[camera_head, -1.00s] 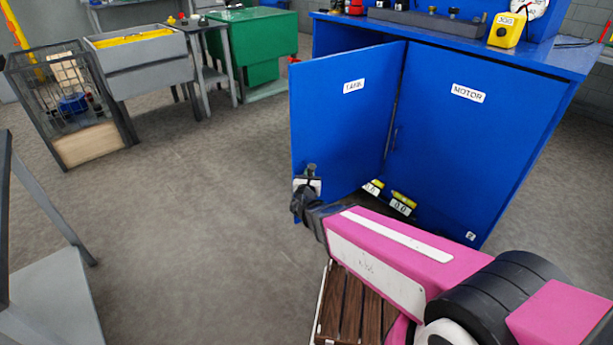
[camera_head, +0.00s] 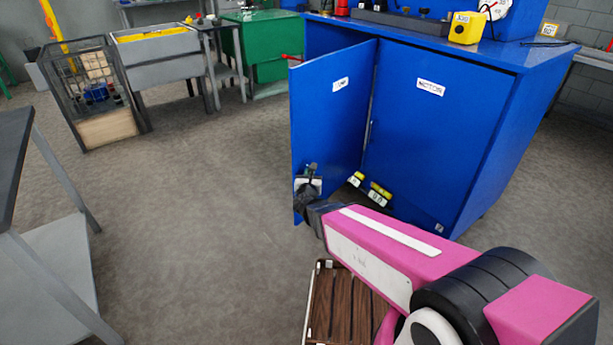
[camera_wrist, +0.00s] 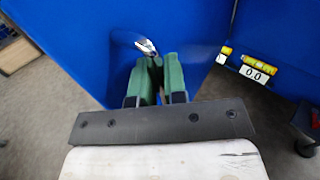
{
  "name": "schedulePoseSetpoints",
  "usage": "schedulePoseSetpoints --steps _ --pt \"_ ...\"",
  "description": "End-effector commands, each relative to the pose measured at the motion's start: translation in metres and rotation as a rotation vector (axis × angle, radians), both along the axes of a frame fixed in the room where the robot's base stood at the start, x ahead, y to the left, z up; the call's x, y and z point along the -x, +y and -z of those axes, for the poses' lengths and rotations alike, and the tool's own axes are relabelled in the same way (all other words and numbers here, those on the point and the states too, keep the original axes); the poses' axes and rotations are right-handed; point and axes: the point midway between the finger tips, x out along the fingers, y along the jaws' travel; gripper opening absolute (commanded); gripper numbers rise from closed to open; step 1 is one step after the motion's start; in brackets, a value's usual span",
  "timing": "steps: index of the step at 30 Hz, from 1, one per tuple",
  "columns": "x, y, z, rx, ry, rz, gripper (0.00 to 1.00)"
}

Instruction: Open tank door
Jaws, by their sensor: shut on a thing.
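The tank door (camera_head: 328,110) is the blue left door of the blue cabinet (camera_head: 432,140). It stands ajar, swung out from the cabinet front, and its white label is blurred. My gripper (camera_head: 308,180) is at the door's lower outer corner. In the wrist view, my gripper's green fingers (camera_wrist: 152,72) are close together on a small silver handle (camera_wrist: 146,46) on the blue door. The fingers hide most of the handle. The motor door (camera_head: 415,140), right of the tank door, is closed.
Small yellow-and-white displays (camera_head: 378,194) sit low by the door gap. A yellow box (camera_head: 466,27) stands on the cabinet top. A wire cage (camera_head: 92,95) and a green cabinet (camera_head: 262,45) are at the back left. A grey table (camera_head: 45,255) is at the left. The floor between is clear.

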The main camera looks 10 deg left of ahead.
Motion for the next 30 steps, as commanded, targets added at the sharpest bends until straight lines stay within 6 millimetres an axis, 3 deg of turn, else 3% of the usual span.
schedulePoseSetpoints --steps 11,12,14,15,24,30 --pt "-0.002 -0.002 -0.001 -0.001 -0.004 0.008 0.0" --pt "-0.002 -0.002 -0.001 -0.001 -0.004 0.008 0.16" --pt "-0.002 -0.002 -0.001 -0.001 -0.004 0.007 0.35" --pt "-0.002 -0.002 0.0 -0.001 -0.003 0.007 0.36" --pt "0.002 -0.001 0.0 0.0 -0.002 0.004 0.36" --pt "0.028 -0.003 -0.002 0.0 -0.001 0.003 0.36"
